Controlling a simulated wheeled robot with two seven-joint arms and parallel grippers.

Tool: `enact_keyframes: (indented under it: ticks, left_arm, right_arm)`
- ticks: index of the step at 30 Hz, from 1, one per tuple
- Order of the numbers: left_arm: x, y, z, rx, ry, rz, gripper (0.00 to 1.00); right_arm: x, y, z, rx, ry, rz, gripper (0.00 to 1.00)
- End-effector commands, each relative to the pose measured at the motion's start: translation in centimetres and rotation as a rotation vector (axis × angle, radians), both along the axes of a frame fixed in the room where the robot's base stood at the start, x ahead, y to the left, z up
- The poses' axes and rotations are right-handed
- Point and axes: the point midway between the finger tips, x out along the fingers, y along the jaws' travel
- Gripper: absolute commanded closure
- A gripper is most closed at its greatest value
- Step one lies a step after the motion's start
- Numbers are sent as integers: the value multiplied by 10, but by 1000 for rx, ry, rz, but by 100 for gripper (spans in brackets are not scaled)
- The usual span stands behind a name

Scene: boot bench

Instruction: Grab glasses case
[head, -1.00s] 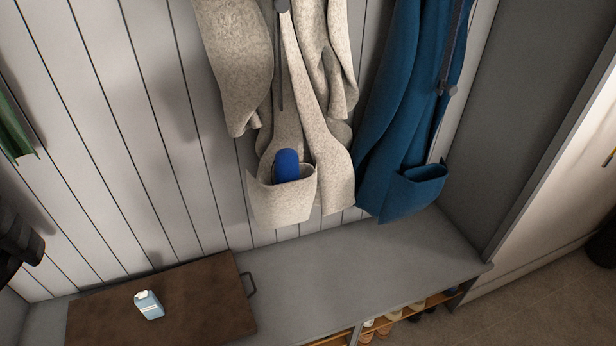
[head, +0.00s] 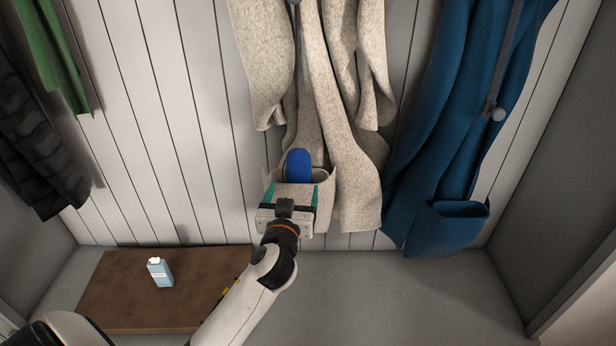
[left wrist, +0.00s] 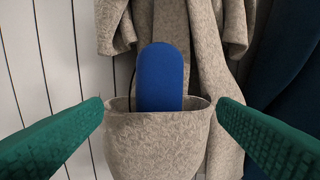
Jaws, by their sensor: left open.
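The blue glasses case (head: 299,165) stands upright in the open pocket (head: 325,190) of the beige coat, its rounded top sticking out. In the left wrist view the case (left wrist: 160,78) is centred, and its lower part is hidden inside the pocket (left wrist: 158,145). My left gripper (head: 293,190) is in front of the pocket, just below the case's top in the head view. Its green fingers are open, one on each side, and in the wrist view (left wrist: 160,125) nothing is between them in contact. My right gripper is not in view.
A blue coat (head: 440,150) hangs to the right, green (head: 52,55) and black (head: 38,150) garments to the left. Below, a grey bench (head: 400,295) carries a brown board (head: 120,300) with a small light-blue carton (head: 159,272). The bench's right part is clear.

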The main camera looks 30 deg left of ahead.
Motion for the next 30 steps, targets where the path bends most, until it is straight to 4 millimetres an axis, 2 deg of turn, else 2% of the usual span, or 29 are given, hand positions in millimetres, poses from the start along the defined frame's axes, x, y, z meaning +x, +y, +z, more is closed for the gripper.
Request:
enact_keyframes:
  ticks: [1,5,11,19,23,29,30]
  left_arm:
    - [10,4,3,4,1,-1,18]
    - [27,11,2,1,2,-2,18]
    - [40,18,2,1,2,-2,18]
    - [74,36,3,2,3,-2,18]
    - [82,39,1,1,3,-3,18]
    - [82,39,0,0,3,-3,18]
    - [82,39,0,0,3,-3,22]
  right_arm:
    - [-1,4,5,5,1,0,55]
    - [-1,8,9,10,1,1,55]
    - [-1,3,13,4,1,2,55]
    - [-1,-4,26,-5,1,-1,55]
    - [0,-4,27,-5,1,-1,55]
    - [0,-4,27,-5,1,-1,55]
    - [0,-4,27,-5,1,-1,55]
